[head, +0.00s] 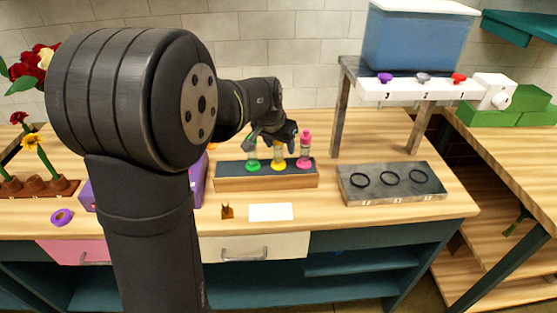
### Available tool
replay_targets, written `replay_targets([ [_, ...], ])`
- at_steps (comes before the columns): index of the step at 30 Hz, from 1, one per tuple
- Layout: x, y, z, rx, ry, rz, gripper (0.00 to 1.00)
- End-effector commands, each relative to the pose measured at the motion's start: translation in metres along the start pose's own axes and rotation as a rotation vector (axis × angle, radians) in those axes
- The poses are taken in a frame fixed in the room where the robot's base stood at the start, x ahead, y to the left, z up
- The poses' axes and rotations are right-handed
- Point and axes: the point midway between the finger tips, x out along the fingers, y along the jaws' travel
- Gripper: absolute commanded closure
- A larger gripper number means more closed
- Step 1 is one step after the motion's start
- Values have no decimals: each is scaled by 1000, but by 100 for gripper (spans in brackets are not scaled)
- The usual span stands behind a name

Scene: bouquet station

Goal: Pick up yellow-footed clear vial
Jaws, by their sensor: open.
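The yellow-footed clear vial (278,160) stands upright in the middle of a dark-topped wooden rack (235,185). Its yellow foot shows, and its upper part is partly hidden by my gripper. A green-footed clear vial (252,163) stands to its left, and a pink vial (305,150) stands to its right. My gripper (278,140) is open and points down over the yellow-footed vial. From this view I cannot tell whether the fingers touch the vial or are around it.
A grey plate with black rings (345,195) lies right of the rack. Behind it stands a dispenser with a blue tank (415,40) and coloured knobs. A white card (271,212) and small brown object (227,212) lie in front.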

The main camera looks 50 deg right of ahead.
Motion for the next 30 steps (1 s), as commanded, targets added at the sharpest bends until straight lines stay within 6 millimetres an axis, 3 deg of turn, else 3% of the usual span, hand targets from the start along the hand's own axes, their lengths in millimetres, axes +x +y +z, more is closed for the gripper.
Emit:
replay_targets([
  [7,1,0,0,0,1,0,49],
  [15,1,0,0,0,1,0,100],
  [30,0,0,-1,0,2,0,100],
])
